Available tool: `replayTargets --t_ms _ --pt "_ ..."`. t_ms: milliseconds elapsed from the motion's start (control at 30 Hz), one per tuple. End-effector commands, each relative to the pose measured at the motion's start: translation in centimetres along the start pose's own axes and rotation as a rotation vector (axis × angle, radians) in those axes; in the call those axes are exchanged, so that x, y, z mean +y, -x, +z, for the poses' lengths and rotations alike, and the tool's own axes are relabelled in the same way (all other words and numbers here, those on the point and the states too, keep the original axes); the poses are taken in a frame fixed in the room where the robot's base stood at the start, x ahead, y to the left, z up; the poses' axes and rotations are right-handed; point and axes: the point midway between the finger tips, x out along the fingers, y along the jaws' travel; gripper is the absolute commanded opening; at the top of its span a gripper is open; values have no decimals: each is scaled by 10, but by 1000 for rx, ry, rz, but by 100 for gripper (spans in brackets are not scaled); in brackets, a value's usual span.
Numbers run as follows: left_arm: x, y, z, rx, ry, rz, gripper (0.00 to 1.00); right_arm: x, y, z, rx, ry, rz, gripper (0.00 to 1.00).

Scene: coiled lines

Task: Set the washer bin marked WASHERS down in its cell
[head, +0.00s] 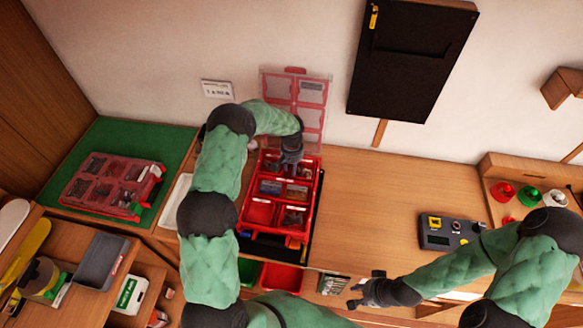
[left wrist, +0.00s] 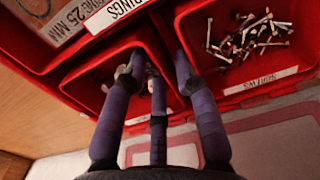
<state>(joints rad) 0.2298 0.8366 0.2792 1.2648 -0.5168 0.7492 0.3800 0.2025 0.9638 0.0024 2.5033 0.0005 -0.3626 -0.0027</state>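In the left wrist view, a red bin (left wrist: 90,92) sits in the back row of the red organizer (head: 314,203). Its label (left wrist: 145,124) is mostly hidden behind my fingers, so I cannot read WASHERS on it. A few small pale pieces show inside. My left gripper (head: 291,163) is over the back of the organizer. In the left wrist view its three fingers (left wrist: 157,65) stand apart over this bin, with nothing clearly clamped between them; contact with its wall cannot be told. My right gripper (head: 364,287) is open and empty near the front table edge.
The organizer's clear lid (head: 297,87) stands open against the wall. A bin labelled SCREWS (left wrist: 255,90) is beside the bin under my fingers. A second red case (head: 112,186) lies on a green mat at left. The table right of the organizer is clear up to a dark device (head: 448,233).

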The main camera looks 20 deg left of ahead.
Motion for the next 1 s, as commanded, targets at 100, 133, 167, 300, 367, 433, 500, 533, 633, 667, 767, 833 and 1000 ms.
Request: replayTargets --t_ms 100,133,167,300,367,433,500,533,633,667,767,833,1000 --pt "-1 0 0 -1 1 -1 34 0 0 0 0 0 0 34" --pt "-1 0 0 -1 1 -1 34 0 0 0 0 0 0 34" --pt "-1 0 0 -1 1 -1 34 0 0 0 0 0 0 34" --pt "-2 2 0 -1 1 -2 34 0 0 0 0 0 0 34" --pt "-2 6 0 0 1 -2 34 0 0 0 0 0 0 34" --pt "-2 13 0 0 1 -2 34 0 0 0 0 0 0 34" --pt "-1 25 -1 2 0 -2 34 0 0 0 0 0 0 34" --pt "-1 30 -1 2 -1 -2 34 0 0 0 0 0 0 34" --pt "-1 51 -1 3 0 -2 34 0 0 0 0 0 0 34" --pt "-1 57 -1 4 1 -1 34 0 0 0 0 0 0 34" --pt "0 77 -1 4 1 -2 34 0 0 0 0 0 0 34" --pt "0 89 -1 2 -1 -2 34 0 0 0 0 0 0 34" --pt "1 110 0 1 -1 -1 34 0 0 0 0 0 0 34"
